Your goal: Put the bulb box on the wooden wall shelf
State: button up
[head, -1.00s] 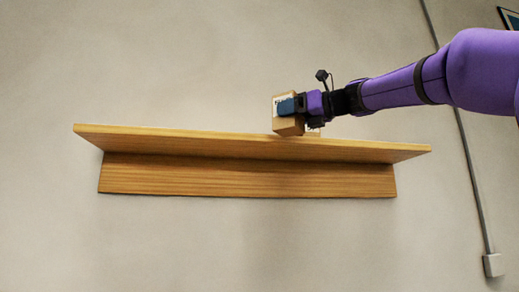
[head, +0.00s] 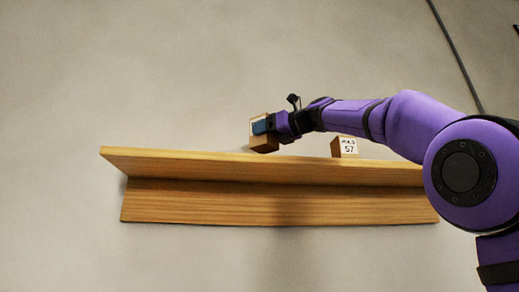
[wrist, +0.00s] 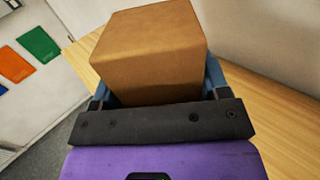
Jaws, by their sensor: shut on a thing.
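The wooden wall shelf (head: 270,170) runs across the head view, seen from below; it also shows in the wrist view (wrist: 262,112). My gripper (head: 264,126) is shut on a small brown cardboard box, the bulb box (head: 263,143), at the shelf's top front edge, left of the middle. In the wrist view the bulb box (wrist: 150,50) fills the space between the blue fingers of my gripper (wrist: 158,75). From this low angle I cannot tell whether the box touches the shelf top.
A second small box (head: 345,148) with a white label reading 57 stands on the shelf to the right of my gripper. The shelf's left part looks clear. In the wrist view, green (wrist: 39,45) and orange (wrist: 14,65) panels hang on a far wall.

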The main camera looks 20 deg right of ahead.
aim_at(259, 152)
jog(key=x, duration=0.3)
jog(key=shift+w+d+f, duration=0.1)
jog(key=shift+f, duration=1.8)
jog(key=o, duration=1)
jog(key=shift+f, duration=0.1)
jog(key=v, duration=1.2)
